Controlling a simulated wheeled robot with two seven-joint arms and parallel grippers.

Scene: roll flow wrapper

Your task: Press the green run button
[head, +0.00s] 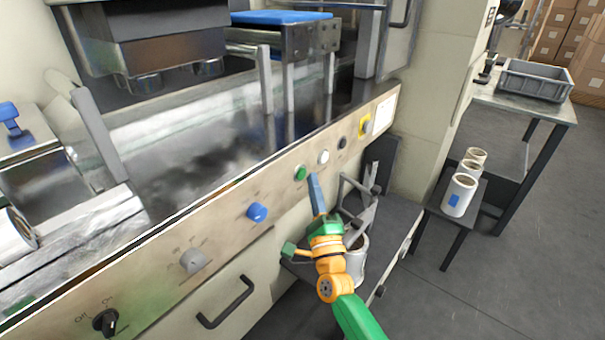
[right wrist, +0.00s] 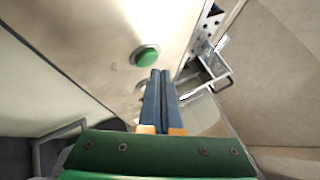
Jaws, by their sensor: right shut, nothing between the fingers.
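The green run button (head: 300,173) sits on the slanted metal control panel of the machine, left of a white button (head: 323,157). My right gripper (head: 314,179) is shut and empty, with its blue fingertips just right of and below the green button in the head view. In the right wrist view the green button (right wrist: 145,55) shows large, just beyond and slightly left of the shut fingertips (right wrist: 159,72). The fingertips look close to the panel; I cannot tell whether they touch it. My left gripper is not in view.
The panel also has a blue knob (head: 257,212), a grey dial (head: 192,261), a black switch (head: 105,321) and a yellow-backed button (head: 364,126). A black handle (head: 225,303) juts out below. White rolls (head: 459,195) stand on a low stand at right.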

